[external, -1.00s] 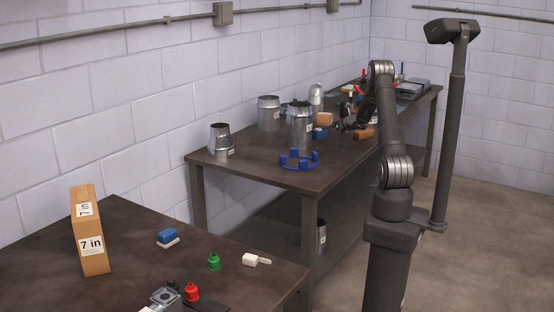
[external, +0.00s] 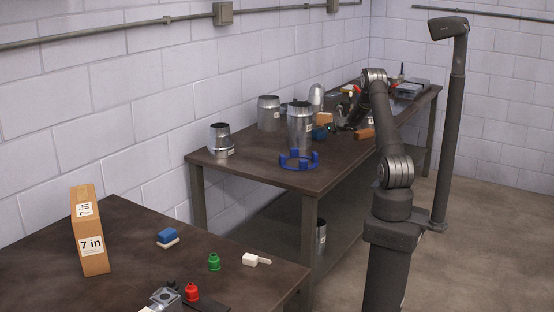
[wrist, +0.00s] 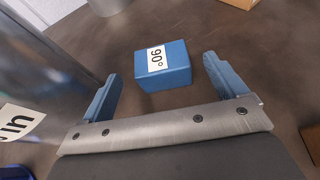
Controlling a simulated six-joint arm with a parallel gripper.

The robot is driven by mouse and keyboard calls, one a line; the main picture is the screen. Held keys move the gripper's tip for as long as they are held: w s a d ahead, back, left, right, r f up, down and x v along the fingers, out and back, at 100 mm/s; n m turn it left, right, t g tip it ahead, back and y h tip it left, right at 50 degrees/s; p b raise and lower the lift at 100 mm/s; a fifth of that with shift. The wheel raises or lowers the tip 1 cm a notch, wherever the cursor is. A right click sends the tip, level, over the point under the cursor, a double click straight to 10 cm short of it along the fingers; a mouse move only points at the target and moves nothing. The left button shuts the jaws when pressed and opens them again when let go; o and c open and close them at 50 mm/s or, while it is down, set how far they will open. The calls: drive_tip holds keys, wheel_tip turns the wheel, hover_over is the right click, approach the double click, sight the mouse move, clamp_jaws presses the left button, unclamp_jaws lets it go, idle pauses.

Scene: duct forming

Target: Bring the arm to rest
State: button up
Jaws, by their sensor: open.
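My gripper (wrist: 162,88) is open in the wrist view, with its two blue fingers apart and nothing between them. A blue block with a "90°" label (wrist: 163,66) sits on the table beyond the fingertips. In the external view my gripper (external: 340,128) hangs low over the far bench (external: 250,172), at the end of my bent arm; its fingers are too small to make out there. The blue block (external: 320,132) is partly visible beside it.
A tall metal duct (external: 300,130) stands close to my gripper's left; its shiny side fills the wrist view's left edge. A blue ring fixture (external: 299,163) lies in front. An orange-brown block (external: 364,134) is to the right.

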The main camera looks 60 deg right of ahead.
drive_tip(key=x, duration=0.5)
drive_tip(key=shift+w+f, duration=0.25)
drive_tip(key=shift+f, duration=0.05)
wheel_tip(320, 180, up, 2)
drive_tip(key=shift+r, duration=0.3)
